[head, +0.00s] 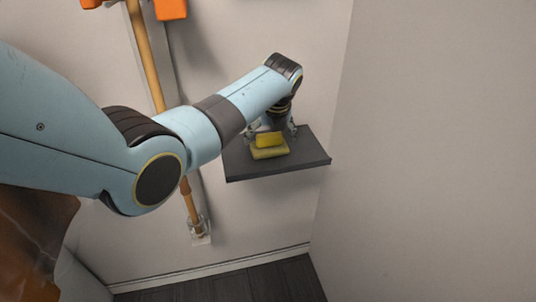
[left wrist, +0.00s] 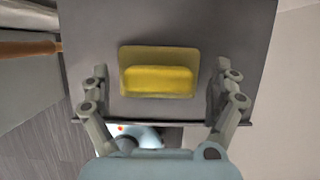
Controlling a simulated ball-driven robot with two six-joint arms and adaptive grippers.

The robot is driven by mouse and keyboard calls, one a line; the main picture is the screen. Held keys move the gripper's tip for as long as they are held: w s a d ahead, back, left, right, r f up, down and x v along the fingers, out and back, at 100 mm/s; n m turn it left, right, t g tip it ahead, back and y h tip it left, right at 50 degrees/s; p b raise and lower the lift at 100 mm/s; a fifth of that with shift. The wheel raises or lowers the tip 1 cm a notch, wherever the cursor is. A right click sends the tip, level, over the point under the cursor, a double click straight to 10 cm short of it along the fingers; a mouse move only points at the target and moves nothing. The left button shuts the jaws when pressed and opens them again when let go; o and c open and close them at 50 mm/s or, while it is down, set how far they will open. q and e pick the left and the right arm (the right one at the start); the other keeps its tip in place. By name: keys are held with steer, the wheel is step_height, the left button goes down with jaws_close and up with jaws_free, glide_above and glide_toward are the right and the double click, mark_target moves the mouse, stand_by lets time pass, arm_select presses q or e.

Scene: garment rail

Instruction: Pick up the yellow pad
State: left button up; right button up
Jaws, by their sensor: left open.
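The yellow pad (head: 270,148) lies on a dark grey shelf (head: 300,160) fixed to the wall. It has a flat base with a raised bright yellow block on top. In the left wrist view the pad (left wrist: 158,78) lies between and a little beyond the two fingers. My left gripper (head: 273,130) is over the shelf at the pad, partly hidden by its own wrist. In the left wrist view the left gripper (left wrist: 160,98) is open, one finger on each side of the pad, with gaps on both sides. My right gripper is not in view.
A wooden pole (head: 148,60) runs down the wall left of the shelf into a small holder (head: 200,230). Orange parts (head: 170,9) show at the top. A plain wall (head: 430,150) stands to the right. Dark floor (head: 230,287) lies below the shelf.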

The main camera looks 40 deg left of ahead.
arm_select(q)
steer(key=shift+f, duration=0.1)
steer(key=c, duration=1.3)
steer(key=shift+o, duration=0.2)
steer(key=shift+r, duration=0.25)
